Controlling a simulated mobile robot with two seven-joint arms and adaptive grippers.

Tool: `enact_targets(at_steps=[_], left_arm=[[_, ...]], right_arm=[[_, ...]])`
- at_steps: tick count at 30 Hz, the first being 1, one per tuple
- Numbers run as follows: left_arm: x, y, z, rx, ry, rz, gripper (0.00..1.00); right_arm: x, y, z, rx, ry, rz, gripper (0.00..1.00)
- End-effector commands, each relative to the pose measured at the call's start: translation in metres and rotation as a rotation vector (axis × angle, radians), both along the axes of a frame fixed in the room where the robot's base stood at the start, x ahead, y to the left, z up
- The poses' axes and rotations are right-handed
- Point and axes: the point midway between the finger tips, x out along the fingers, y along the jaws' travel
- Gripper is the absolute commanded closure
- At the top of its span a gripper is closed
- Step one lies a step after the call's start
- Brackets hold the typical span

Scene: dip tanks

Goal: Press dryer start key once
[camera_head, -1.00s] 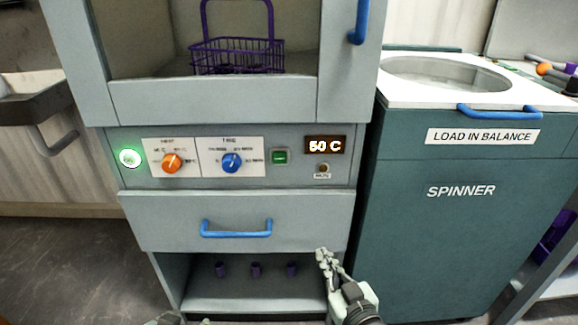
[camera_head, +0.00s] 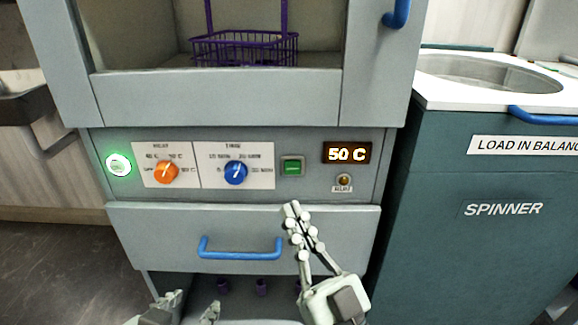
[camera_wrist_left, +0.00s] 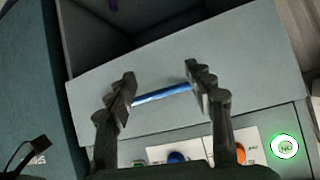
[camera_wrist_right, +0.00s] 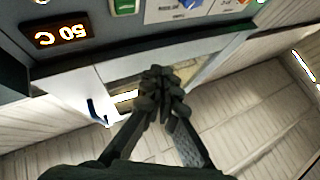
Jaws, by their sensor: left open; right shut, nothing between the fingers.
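The dryer's control panel (camera_head: 212,185) carries a green rectangular key (camera_head: 292,167), right of the blue time knob (camera_head: 235,172). The key also shows at the top of the right wrist view (camera_wrist_right: 125,6). My right gripper (camera_head: 292,209) is shut and empty, its tips just below the key in the head view, in front of the drawer's upper edge; contact with the key is not seen. My left gripper (camera_head: 190,300) is open and low at the bottom edge. In the left wrist view its open fingers (camera_wrist_left: 165,85) frame the blue drawer handle (camera_wrist_left: 160,94).
An orange heat knob (camera_head: 166,172) and a lit green-ringed button (camera_head: 118,165) sit left on the panel. The display (camera_head: 346,153) reads 50 C, above a small lamp (camera_head: 343,180). A purple basket (camera_head: 245,48) is in the chamber. The teal spinner (camera_head: 480,240) stands at right.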

Motion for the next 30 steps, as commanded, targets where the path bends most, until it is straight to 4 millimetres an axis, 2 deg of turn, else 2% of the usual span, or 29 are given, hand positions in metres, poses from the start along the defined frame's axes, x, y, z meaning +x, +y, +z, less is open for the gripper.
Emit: enact_targets(at_steps=[7,11,24,30], left_arm=[[0.001,-0.001,0.001,-0.003,-0.008,-0.003,0.47],[0.006,-0.008,0.007,-0.018,-0.048,-0.014,0.47],[0.026,-0.044,0.054,-0.121,-0.298,-0.078,0.47],[0.029,-0.051,0.066,-0.144,-0.353,-0.090,0.47]], right_arm=[[0.003,0.000,-0.001,-0.001,0.000,-0.001,1.00],[0.011,0.000,-0.001,-0.001,-0.001,-0.001,1.00],[0.057,0.000,-0.002,-0.001,-0.001,-0.001,1.00],[0.078,0.000,-0.001,-0.001,0.000,-0.001,1.00]])
